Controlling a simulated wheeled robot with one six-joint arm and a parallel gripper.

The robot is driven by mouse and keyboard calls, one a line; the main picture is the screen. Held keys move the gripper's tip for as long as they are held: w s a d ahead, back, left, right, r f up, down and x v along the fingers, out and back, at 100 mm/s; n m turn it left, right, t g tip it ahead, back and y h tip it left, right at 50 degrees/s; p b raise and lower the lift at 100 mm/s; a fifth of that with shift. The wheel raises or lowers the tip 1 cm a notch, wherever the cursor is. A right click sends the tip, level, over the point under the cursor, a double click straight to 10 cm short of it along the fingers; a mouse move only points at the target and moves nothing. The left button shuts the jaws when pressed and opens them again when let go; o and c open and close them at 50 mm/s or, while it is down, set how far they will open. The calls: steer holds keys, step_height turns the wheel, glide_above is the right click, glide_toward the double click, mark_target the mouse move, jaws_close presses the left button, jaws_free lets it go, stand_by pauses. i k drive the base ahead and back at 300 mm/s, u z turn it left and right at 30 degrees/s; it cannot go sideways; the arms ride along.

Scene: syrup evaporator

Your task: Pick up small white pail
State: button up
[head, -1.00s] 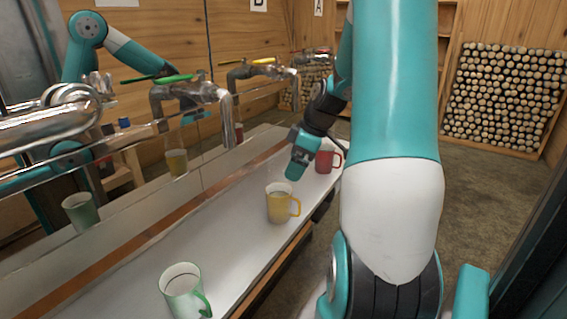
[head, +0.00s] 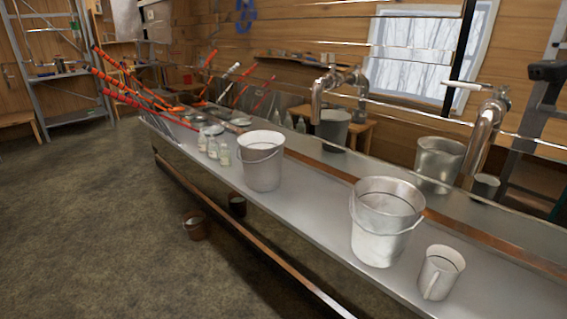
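Two pale pails with wire handles stand upright on the long metal counter. The farther pail (head: 261,168), left of the picture's middle, is whitish and looks smaller. The nearer pail (head: 379,243), right of the middle, is pale grey-white and looks larger, with its handle hanging down the front. I cannot tell how much of the size difference comes from distance. My gripper is out of view in the head view, and no arm touches either pail.
A pale mug (head: 441,275) stands right of the nearer pail. Taps (head: 484,128) rise behind the counter (head: 300,222), above a reflective back panel. The floor (head: 90,220) at left is open.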

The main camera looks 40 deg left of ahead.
mark_target(261, 151)
steer(key=u, duration=0.1)
steer(key=i, duration=0.65)
steer(key=u, duration=1.75)
